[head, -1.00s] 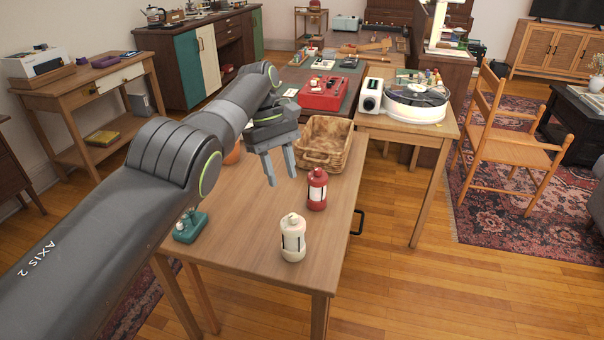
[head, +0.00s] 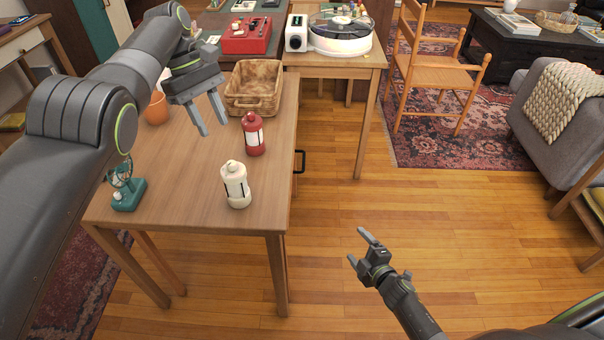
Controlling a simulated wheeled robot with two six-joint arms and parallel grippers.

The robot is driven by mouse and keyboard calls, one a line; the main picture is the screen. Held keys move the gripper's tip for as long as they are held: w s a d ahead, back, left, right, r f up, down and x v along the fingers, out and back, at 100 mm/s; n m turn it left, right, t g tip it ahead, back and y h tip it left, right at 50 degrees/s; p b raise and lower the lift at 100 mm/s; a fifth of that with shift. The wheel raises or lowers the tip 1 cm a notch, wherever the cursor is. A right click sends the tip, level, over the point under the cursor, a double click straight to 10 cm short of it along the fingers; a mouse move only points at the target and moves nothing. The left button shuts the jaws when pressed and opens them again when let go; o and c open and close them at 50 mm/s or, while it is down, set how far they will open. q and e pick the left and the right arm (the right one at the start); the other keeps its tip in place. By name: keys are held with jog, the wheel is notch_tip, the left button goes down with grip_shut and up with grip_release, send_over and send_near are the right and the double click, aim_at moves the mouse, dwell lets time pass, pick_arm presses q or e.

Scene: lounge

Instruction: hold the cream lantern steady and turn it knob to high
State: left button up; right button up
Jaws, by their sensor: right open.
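The cream lantern (head: 235,186) stands upright near the front right edge of the wooden table (head: 180,185). Its knob is too small to make out. A red lantern (head: 253,134) stands just behind it. My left gripper (head: 216,128) is open and empty, above the table, behind and to the left of the cream lantern. My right gripper (head: 358,246) is open and empty, low over the floor to the right of the table, apart from the lantern.
A wicker basket (head: 254,88) sits at the table's back. A teal object (head: 126,192) stands at the left edge, and an orange pot (head: 156,108) is behind it. A wooden chair (head: 432,70) stands beyond open floor at the right.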

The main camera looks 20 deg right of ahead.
jog(key=w+a+r+n+g+y, duration=0.25)
jog(key=a+r+n, duration=0.25)
jog(key=r+n, duration=0.55)
jog(key=w+a+r+n+g+y, duration=0.25)
jog(key=a+r+n+y, duration=0.2)
jog(key=r+n, duration=0.6)
jog(key=w+a+r+n+g+y, duration=0.1)
jog(key=a+r+n+g+y, duration=0.25)
jog(key=a+r+n, duration=0.65)
jog(key=n, duration=0.3)
send_near(236, 187)
jog(key=shift+g, duration=0.25)
jog(key=w+a+f, duration=0.4)
jog(key=a, duration=0.1)
jog(key=w+a+f, duration=0.3)
jog(key=shift+a, duration=0.2)
jog(key=shift+c, duration=0.2)
